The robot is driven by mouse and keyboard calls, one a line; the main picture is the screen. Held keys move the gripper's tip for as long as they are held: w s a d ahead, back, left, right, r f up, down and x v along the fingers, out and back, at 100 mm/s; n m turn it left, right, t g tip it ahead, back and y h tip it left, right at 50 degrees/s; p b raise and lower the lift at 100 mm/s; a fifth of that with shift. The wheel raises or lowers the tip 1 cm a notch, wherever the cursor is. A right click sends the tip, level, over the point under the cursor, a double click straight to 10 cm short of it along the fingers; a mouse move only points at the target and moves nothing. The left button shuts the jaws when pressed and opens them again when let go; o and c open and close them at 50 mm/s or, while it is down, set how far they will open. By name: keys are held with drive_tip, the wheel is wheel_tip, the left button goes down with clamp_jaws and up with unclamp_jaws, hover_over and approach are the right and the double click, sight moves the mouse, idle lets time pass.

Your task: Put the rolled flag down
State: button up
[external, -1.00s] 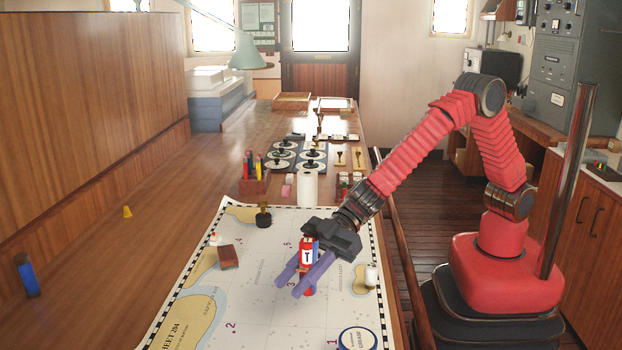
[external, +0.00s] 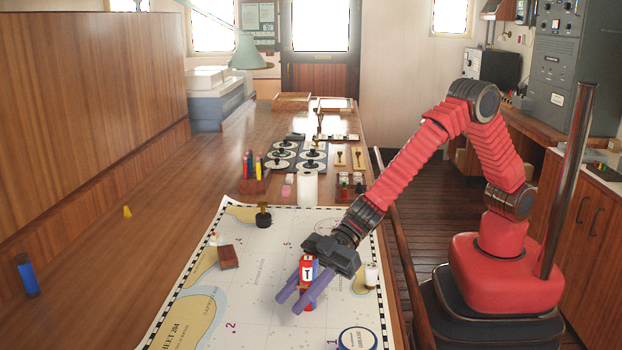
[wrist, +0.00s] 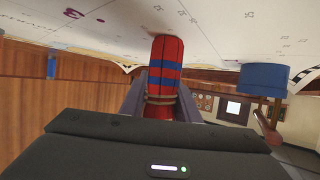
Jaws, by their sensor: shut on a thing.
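The rolled flag (external: 307,270) is a red roll with blue bands and a white patch marked T. My gripper (external: 299,301) is shut on it, over the chart (external: 262,295) on the long table. In the wrist view the flag (wrist: 165,62) stands between the two fingers (wrist: 160,100), with a cord tied around it near the gripper. The fingers hide part of the flag in the external view. I cannot tell whether its lower end touches the chart.
Near the flag on the chart are a brown block (external: 229,257), a black-based stamp (external: 264,216), a white cylinder (external: 371,274) and a round blue-and-white tin (external: 357,339). A white roll (external: 307,188) stands behind. Chart is bare to the flag's left.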

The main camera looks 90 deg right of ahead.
drive_tip(key=o, duration=1.1)
drive_tip(key=shift+s+d+r, duration=0.3)
drive_tip(key=shift+d, duration=0.15)
drive_tip(key=v, duration=1)
drive_tip(key=shift+s+d+r, duration=0.1)
drive_tip(key=shift+s+d, duration=0.15)
drive_tip(key=shift+s, duration=0.1)
